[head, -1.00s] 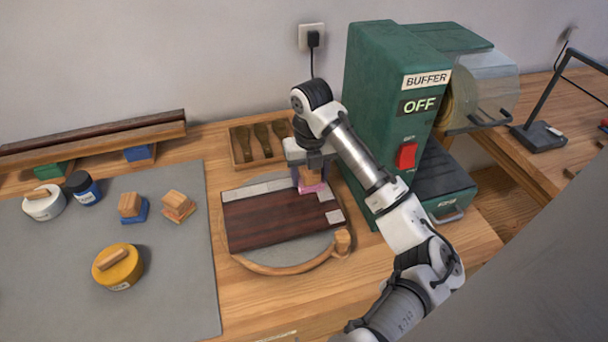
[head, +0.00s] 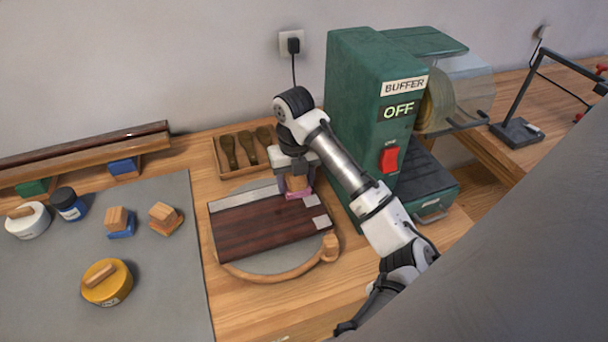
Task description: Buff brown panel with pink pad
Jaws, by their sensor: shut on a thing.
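The brown panel (head: 262,229) lies flat on a round grey turntable (head: 275,264) with a wooden rim. Pale grey patches (head: 311,199) show along its far edge and right side, and its middle is dark, reddish brown. My gripper (head: 296,178) is shut on the wooden block handle of the pink pad (head: 299,193). The pink underside is at the panel's far right corner, between pale patches. I cannot tell whether it presses on the surface. My gripper hides part of the far edge.
A green buffer machine (head: 362,110) marked OFF, with a red switch (head: 388,159), stands close right of my arm. A brush tray (head: 224,156) is behind the panel. The grey mat (head: 158,279) at left holds a blue pad (head: 121,226), an orange pad (head: 165,217), a yellow tin (head: 108,284) and jars.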

